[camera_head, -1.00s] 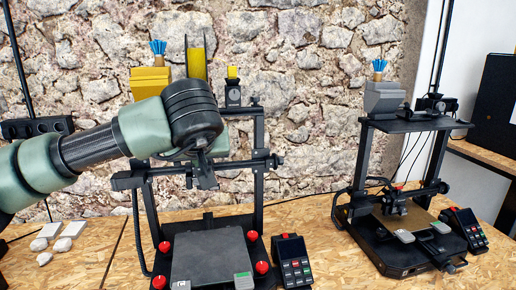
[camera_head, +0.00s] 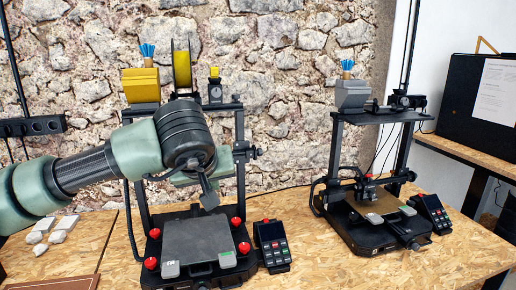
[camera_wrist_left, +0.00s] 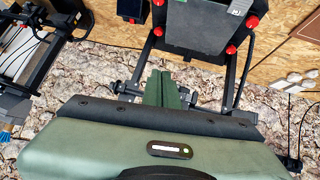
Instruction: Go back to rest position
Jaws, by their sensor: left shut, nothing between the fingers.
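My left arm comes in from the left in the head view. Its gripper (camera_head: 209,195) points down in front of the left printer's frame, above the print bed (camera_head: 197,244). In the left wrist view the green gripper fingers (camera_wrist_left: 162,90) are together with nothing between them. That view also shows the left printer's bed (camera_wrist_left: 205,22), apart from the fingers. My right gripper is not in view.
The left printer has red knobs and a control panel (camera_head: 273,244) beside it. A second printer (camera_head: 372,210) stands to the right. Small pale pieces (camera_head: 50,231) lie on the wooden table (camera_head: 113,260) at the left. A black case (camera_head: 481,105) is on another table. A stone wall stands behind.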

